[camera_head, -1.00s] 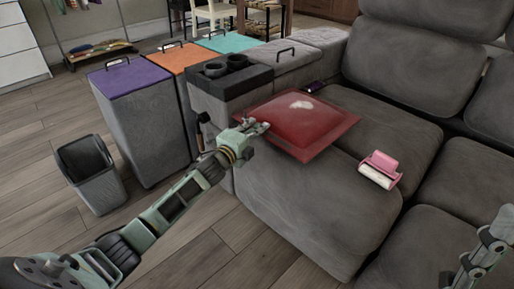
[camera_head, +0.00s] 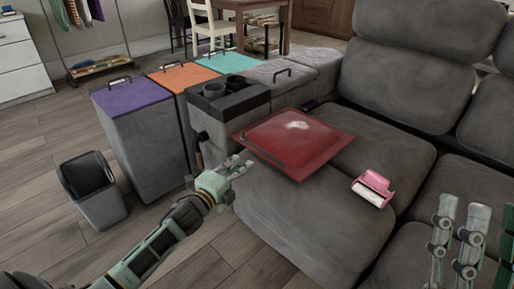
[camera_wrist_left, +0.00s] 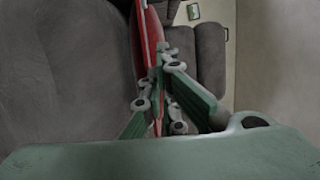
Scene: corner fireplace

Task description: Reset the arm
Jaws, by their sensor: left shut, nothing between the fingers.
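My left gripper (camera_head: 241,164) is shut and empty in the head view. My right gripper (camera_head: 462,218) stands upright at the lower right edge of the head view, fingers pointing up over the sofa.
Lidded purple (camera_head: 128,97), orange and turquoise bins stand at the left. A grey open bin (camera_head: 97,206) stands on the wooden floor, clear around it.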

